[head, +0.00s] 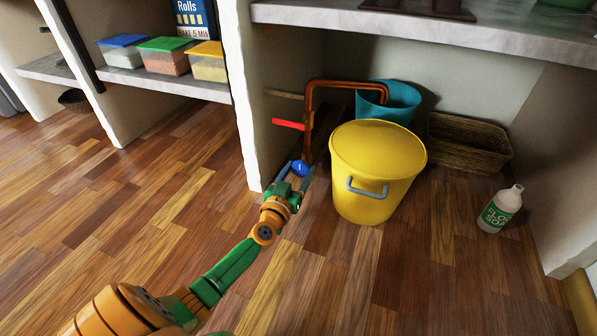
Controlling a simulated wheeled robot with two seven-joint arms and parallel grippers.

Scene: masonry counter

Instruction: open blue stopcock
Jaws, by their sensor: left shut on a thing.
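The blue stopcock (299,168) shows as a small blue handle low beside the copper pipe (309,112), under the counter. My left gripper (295,173) is at it, with its fingers around the blue handle and shut on it. The fingers and wrist hide part of the handle and its valve body. A red handle (288,124) sticks out to the left from the pipework above it. My right gripper is not in view.
A yellow bucket (377,160) stands close to the right of the gripper, with a teal bucket (398,101) behind it. A wicker basket (468,143) and a white bottle (500,209) are farther right. A masonry wall (240,90) is close on the left. The wooden floor in front is clear.

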